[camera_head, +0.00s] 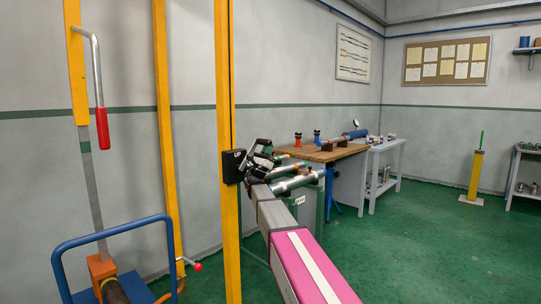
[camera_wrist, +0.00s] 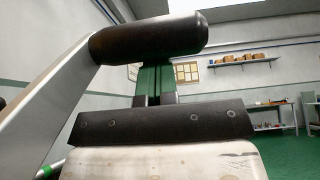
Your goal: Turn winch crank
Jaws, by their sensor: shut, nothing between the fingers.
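The winch crank shows close up in the wrist view, with a thick black cylindrical grip (camera_wrist: 150,38) on a flat grey metal arm (camera_wrist: 50,105) slanting down to the left. My gripper (camera_wrist: 155,82) is shut and empty. Its fingers show just below the grip in the picture, with the grip crossing in front of their upper ends; whether they touch it I cannot tell. In the head view, a black winch box (camera_head: 232,166) is fixed on the front yellow post. Dark parts crowd together just right of it, and the crank and my gripper are hard to tell apart there.
Yellow posts (camera_head: 165,120) stand at the left. A lever with a red grip (camera_head: 102,129) hangs there above a blue tubular frame (camera_head: 115,232). A wooden-topped bench (camera_head: 325,152) stands along the back wall. The green floor (camera_head: 430,240) at the right is open.

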